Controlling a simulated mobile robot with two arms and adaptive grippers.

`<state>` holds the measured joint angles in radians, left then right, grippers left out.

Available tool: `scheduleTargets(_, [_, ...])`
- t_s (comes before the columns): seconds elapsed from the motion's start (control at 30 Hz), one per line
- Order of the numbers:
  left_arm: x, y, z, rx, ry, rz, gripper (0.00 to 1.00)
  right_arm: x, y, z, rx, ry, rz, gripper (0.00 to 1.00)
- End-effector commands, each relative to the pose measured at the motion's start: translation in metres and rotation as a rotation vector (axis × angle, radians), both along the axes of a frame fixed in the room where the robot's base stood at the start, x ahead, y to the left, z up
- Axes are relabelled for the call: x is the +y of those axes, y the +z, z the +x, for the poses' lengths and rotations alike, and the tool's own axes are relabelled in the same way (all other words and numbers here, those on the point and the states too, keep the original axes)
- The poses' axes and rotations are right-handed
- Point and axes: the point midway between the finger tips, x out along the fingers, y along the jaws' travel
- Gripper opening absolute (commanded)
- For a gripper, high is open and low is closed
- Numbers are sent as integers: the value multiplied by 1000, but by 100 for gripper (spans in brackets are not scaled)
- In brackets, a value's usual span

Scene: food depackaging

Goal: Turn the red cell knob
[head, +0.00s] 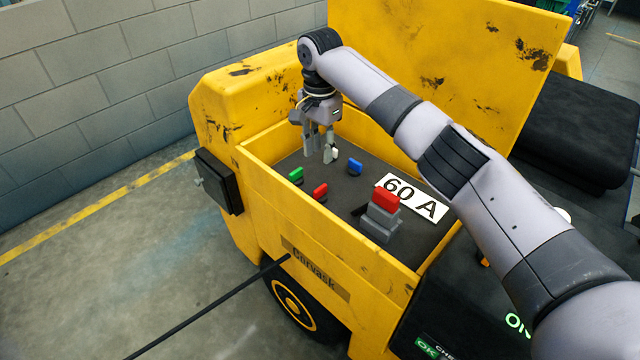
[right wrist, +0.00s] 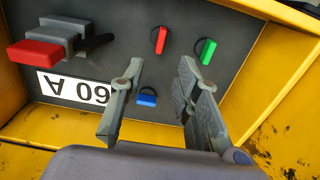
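The red knob (head: 320,191) stands on the dark panel inside the yellow compartment, to the right of the green knob (head: 296,174) in the head view. In the right wrist view the red knob (right wrist: 160,40) sits beyond the fingertips, apart from them. My right gripper (head: 322,157) hangs over the far part of the panel, above and behind the red knob. It also shows in the right wrist view (right wrist: 160,72), with its fingers spread and nothing between them. My left gripper is not in view.
A red-handled grey connector (head: 385,202) stands beside the "60 A" label (head: 428,205). Yellow walls (head: 330,240) and a raised yellow lid (head: 450,60) bound the compartment.

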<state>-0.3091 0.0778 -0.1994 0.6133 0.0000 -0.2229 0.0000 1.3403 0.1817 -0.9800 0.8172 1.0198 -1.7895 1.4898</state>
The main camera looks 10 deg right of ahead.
Motion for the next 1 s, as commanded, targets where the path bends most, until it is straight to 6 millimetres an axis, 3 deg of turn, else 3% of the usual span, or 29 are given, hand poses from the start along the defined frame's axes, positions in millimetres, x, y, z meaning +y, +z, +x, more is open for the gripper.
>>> scheduleTargets(0.1, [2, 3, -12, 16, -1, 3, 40, -1, -28, -1, 4, -2, -1, 30])
scheduleTargets(0.2, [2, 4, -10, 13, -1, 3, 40, -1, -50, -1, 3, -2, -2, 30])
scheduleTargets(0.5, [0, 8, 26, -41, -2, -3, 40, 0, -107, 0, 2, -1, -1, 30])
scheduleTargets(0.7, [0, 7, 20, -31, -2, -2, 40, 0, -125, 0, 1, -2, -1, 30])
scheduleTargets(1.0, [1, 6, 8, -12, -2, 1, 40, 0, -129, 0, 0, 0, 0, 30])
